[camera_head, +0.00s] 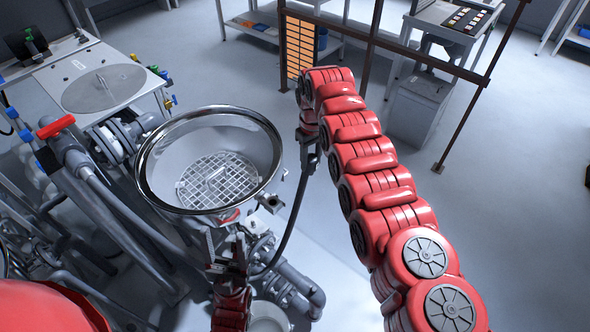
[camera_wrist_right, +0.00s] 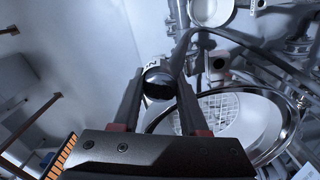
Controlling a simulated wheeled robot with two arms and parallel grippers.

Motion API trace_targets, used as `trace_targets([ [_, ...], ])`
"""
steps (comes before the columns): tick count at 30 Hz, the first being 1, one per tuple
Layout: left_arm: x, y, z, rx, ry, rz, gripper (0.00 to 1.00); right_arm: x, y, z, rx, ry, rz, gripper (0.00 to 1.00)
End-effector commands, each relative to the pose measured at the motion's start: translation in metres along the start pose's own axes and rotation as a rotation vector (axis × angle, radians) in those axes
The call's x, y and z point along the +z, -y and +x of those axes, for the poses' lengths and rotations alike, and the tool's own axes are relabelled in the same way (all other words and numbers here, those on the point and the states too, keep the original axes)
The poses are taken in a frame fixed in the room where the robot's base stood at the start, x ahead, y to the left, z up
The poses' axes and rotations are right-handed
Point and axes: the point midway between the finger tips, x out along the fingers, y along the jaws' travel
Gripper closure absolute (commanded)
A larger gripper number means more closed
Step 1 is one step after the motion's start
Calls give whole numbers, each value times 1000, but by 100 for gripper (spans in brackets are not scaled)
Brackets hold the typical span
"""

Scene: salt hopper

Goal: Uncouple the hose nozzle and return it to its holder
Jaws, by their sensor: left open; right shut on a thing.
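My right gripper (camera_head: 309,147) is shut on the hose nozzle, to the right of the hopper's rim in the head view. In the right wrist view the nozzle (camera_wrist_right: 158,84) is a dark round piece with a pale marked ring, between the fingers of my right gripper (camera_wrist_right: 158,95). Its black hose (camera_head: 293,222) hangs down and curves left below the hopper. A small metal block with a round opening (camera_head: 270,203) juts from the hopper's right side, apart from the nozzle; I cannot tell if it is the holder. My left gripper (camera_head: 225,248) is open and empty below the hopper's front.
The round steel hopper (camera_head: 150,190) has a white grate (camera_head: 218,182) inside. Pipes and a red-handled valve (camera_head: 56,127) crowd the left. Grey pipework (camera_head: 300,290) lies beneath the hopper. A brown frame (camera_head: 368,60) stands behind my right arm. The floor at right is clear.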

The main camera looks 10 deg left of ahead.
Motion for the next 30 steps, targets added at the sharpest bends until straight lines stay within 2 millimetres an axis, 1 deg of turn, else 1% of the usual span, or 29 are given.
trace_targets([
  [3,0,0,-2,0,0,0,38,1,-6,-2,0,-1,18,100],
  [5,1,0,-6,0,0,0,38,5,-16,-4,0,-2,47,100],
  [6,1,0,-5,0,0,0,38,6,-17,-5,0,-2,52,100],
  [14,1,0,-6,0,0,0,38,10,-24,-7,0,-1,74,100],
  [30,1,0,-7,0,0,0,38,11,-30,-11,0,-1,92,100],
])
